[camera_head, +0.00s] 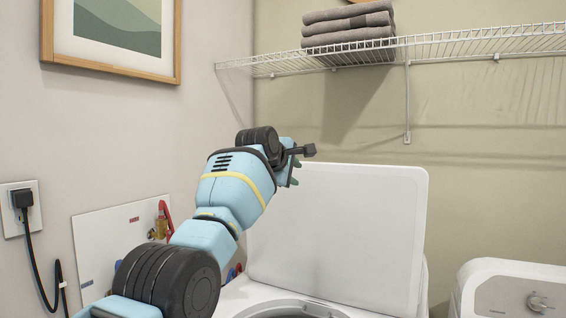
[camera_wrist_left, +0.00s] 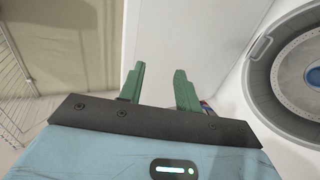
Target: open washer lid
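The white washer lid (camera_head: 345,235) stands raised and leans back near the wall in the head view. Below it the round washer opening (camera_head: 295,309) shows at the bottom edge, and the drum also shows at the right of the left wrist view (camera_wrist_left: 300,72). My left gripper (camera_head: 294,172) is at the upper left edge of the lid; its fingers are partly hidden by my wrist. In the left wrist view the green fingers (camera_wrist_left: 160,78) are apart with nothing between them, in front of the white lid. I cannot tell whether they touch it. My right gripper is not in view.
A wire shelf (camera_head: 450,45) with folded grey towels (camera_head: 350,30) is above the lid. A white machine (camera_head: 512,288) stands at right. A wall box with taps (camera_head: 160,222) and a plugged cable (camera_head: 30,240) are at left.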

